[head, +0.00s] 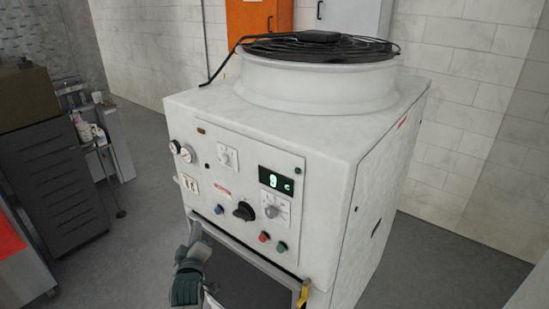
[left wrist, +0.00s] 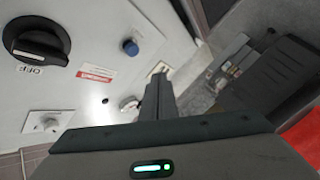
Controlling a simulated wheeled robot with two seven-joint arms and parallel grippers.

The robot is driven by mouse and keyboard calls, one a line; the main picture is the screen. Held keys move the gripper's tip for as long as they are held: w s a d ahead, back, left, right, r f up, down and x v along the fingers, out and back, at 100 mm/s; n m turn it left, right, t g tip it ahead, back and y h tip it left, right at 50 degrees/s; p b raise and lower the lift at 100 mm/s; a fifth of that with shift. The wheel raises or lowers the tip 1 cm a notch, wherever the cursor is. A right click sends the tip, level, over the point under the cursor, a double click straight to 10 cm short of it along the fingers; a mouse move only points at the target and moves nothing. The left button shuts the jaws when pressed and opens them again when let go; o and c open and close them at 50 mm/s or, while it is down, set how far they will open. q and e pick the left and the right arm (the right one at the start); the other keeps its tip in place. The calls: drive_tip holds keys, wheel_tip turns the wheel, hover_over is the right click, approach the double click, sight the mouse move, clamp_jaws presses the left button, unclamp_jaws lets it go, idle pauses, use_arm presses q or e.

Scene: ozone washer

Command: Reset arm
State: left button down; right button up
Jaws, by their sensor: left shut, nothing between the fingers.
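The white washer machine (head: 330,165) stands in the middle of the head view. Its front panel carries a lit green display (head: 276,183), a black rotary knob (head: 244,211), a blue button (head: 219,210), and red and green buttons low on the right. My left gripper (head: 195,232) is in front of the panel's lower left part, pointing up. Its fingers are shut with nothing between them. In the left wrist view the closed fingers (left wrist: 157,95) point along the panel, and the black knob (left wrist: 36,45) and blue button (left wrist: 130,47) show at the upper left. My right gripper is not visible.
A round fan housing (head: 317,78) with a black grille tops the machine. Dark drawers (head: 55,185) and a small cluttered stand are at the left. A yellow part (head: 303,293) is at the machine's lower front. Grey floor is open between the drawers and the machine.

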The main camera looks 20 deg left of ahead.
use_arm(q)
drive_tip(key=s+d+f+m+g+h+b, duration=0.1)
drive_tip(key=s+d+f+m+g+h, duration=0.2)
drive_tip(key=f, duration=0.8)
drive_tip(key=s+d+f+m+b, duration=0.1)
drive_tip(key=s+d+f+m, duration=0.3)
drive_tip(key=f, duration=0.7)
drive_tip(key=s+d+f+g+h+b, duration=0.15)
drive_tip(key=d+f, duration=0.35)
drive_tip(key=f, duration=0.6)
drive_tip(key=s+d+f+m+g+h, duration=0.2)
drive_tip(key=s+d+f+m+g, duration=0.1)
drive_tip(key=s+f, duration=0.8)
drive_tip(key=s+d+f+m+g+b, duration=0.1)
drive_tip(key=s+f+m+g, duration=0.1)
drive_tip(key=s+f, duration=0.7)
drive_tip(key=s+d+f+m+g+b, duration=0.1)
drive_tip(key=s+d+f+m+g, duration=0.1)
drive_tip(key=s+f, duration=0.75)
drive_tip(key=s+a+f+m+g, duration=0.1)
drive_tip(key=s, duration=1)
drive_tip(key=s+f+m+g+b, duration=0.1)
drive_tip(key=s+f+g, duration=0.1)
drive_tip(key=s, duration=0.9)
drive_tip(key=shift+a+m, duration=0.35)
drive_tip(key=shift+m, duration=0.05)
